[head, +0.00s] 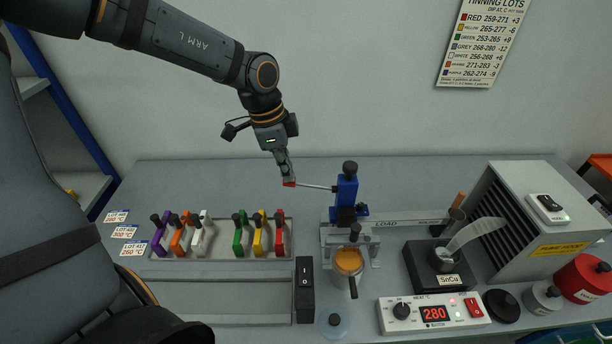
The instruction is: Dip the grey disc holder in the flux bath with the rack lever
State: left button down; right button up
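My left gripper (287,178) is at the red tip of the rack lever, its fingers close together around it. The rack lever (318,187) is a thin silver rod reaching left from the blue rack post (347,192), which has a black knob on top. Below the post, a metal cup, the flux bath (349,261), holds amber liquid. A small dark-knobbed piece (355,232), perhaps the grey disc holder, sits at the frame just above the cup's back edge; its lower part is hard to make out. My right gripper is not in view.
A tray (222,254) holds purple, orange, white, green, yellow and red holders. A SnCu solder pot (446,259), a heater controller (433,313) reading 280 and a fume hood (530,220) stand to the right. A lid (333,323) lies in front of the cup.

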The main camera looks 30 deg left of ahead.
pick_arm(q)
jog(key=shift+d+p+v, duration=0.15)
jog(key=shift+p+v, duration=0.7)
jog(key=shift+v, duration=0.1)
jog(key=shift+d+p+v, duration=0.15)
jog(key=shift+p+v, duration=0.65)
jog(key=shift+v, duration=0.1)
jog(key=shift+w, duration=0.15)
